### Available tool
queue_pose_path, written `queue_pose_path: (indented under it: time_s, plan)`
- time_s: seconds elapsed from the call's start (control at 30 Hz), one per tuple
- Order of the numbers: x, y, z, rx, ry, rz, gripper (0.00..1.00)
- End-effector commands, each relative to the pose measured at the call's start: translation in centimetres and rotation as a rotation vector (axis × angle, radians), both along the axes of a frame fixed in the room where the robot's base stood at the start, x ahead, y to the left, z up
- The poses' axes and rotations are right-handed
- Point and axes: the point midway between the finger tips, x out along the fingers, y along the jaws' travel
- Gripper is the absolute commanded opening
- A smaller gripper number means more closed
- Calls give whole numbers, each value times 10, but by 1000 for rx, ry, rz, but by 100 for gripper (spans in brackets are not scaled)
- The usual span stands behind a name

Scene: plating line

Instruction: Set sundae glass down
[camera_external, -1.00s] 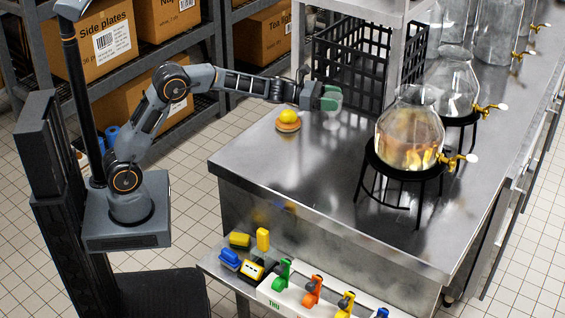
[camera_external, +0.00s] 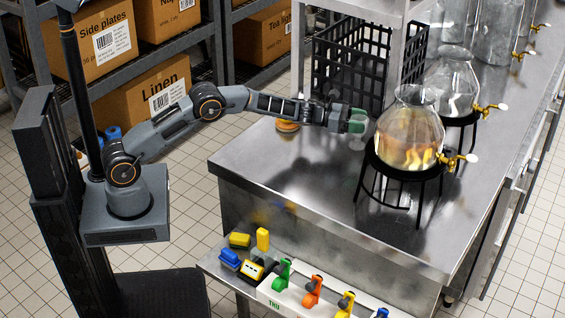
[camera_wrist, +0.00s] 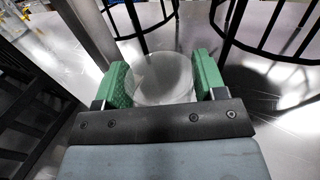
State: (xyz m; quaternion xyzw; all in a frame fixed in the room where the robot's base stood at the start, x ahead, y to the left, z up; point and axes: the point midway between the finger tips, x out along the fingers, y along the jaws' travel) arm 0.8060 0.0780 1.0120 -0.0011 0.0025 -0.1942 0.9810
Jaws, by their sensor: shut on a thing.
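My gripper (camera_external: 356,121) is over the steel counter (camera_external: 290,170), just left of the front glass dispenser. In the wrist view, the green fingers of my gripper (camera_wrist: 163,80) close on both sides of a clear sundae glass (camera_wrist: 162,82). The glass also shows faintly in the external view (camera_external: 357,138), hanging below the fingers. It looks upright. I cannot tell whether its foot touches the counter, as the lower part is hidden or too faint.
A glass dispenser (camera_external: 409,135) on a black stand (camera_external: 392,176) is close to the right of my gripper. A black crate (camera_external: 340,60) stands behind. A bun-like item (camera_external: 288,126) is on the counter below my arm. The front middle of the counter is clear.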

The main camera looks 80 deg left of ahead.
Motion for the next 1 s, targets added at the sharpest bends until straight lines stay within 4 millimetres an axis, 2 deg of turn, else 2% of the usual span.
queue_pose_path:
  time_s: [0.1, 0.53, 0.57, 0.8, 1.0]
  plan:
    - [0, 0, -11, -1, -2, 1, 16]
    - [0, 0, -16, 0, -3, 1, 16]
    - [0, 0, -16, 1, -1, 1, 65]
    - [0, 0, -15, 0, -1, 1, 88]
    - [0, 0, -15, 0, -1, 1, 90]
